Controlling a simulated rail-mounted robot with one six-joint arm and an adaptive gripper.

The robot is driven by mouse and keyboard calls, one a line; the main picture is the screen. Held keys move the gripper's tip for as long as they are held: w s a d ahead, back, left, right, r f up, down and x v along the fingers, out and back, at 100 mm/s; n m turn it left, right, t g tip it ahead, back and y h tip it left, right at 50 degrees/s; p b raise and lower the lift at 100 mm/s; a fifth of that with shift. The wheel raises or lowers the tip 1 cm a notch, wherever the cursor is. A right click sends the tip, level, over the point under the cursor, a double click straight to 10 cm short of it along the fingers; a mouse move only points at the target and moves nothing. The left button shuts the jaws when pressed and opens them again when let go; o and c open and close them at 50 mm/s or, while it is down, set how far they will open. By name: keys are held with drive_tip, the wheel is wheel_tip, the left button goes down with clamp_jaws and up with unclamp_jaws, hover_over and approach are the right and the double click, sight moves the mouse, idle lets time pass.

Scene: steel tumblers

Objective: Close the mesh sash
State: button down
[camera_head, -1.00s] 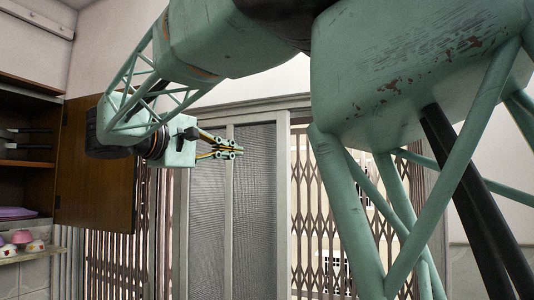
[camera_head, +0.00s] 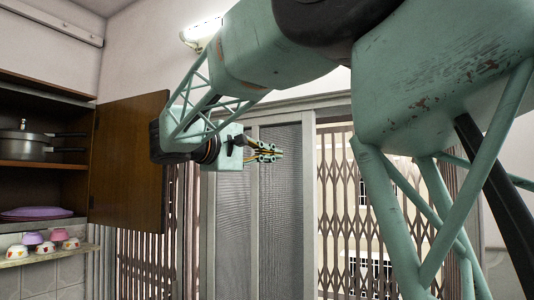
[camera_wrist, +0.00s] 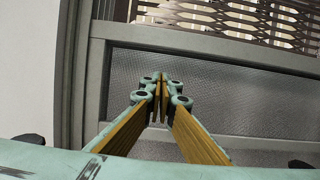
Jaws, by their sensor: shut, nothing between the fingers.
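The mesh sash (camera_head: 280,215) is a grey-framed panel of fine mesh in the middle of the head view. To its right the window is open to a brown folding lattice grille (camera_head: 345,215). My gripper (camera_head: 279,151) is shut and empty, in front of the upper part of the sash. In the wrist view, my gripper's fingertips (camera_wrist: 161,82) meet in front of the grey mesh (camera_wrist: 220,90), near a frame bar (camera_wrist: 200,46). I cannot tell whether the fingers touch the sash.
An open brown cabinet door (camera_head: 128,165) stands left of my arm. The cabinet holds a metal pot (camera_head: 27,146) and purple plates (camera_head: 36,212). Small bowls (camera_head: 42,244) sit on a shelf below. A lamp (camera_head: 200,32) is on the wall above.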

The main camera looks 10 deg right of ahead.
sight(300, 155)
drive_tip(key=x, duration=0.3)
drive_tip(key=shift+w+d, duration=0.25)
drive_tip(key=shift+d, duration=0.05)
drive_tip(key=shift+s+d, duration=0.1)
drive_tip(key=shift+d, duration=0.25)
drive_tip(key=shift+s+d+r+p, duration=0.1)
drive_tip(key=shift+s+d+p, duration=0.25)
drive_tip(key=shift+s+d, duration=0.5)
drive_tip(key=shift+d, duration=0.2)
drive_tip(key=shift+s+d, duration=0.15)
drive_tip(key=shift+s, duration=0.1)
drive_tip(key=shift+d, duration=0.2)
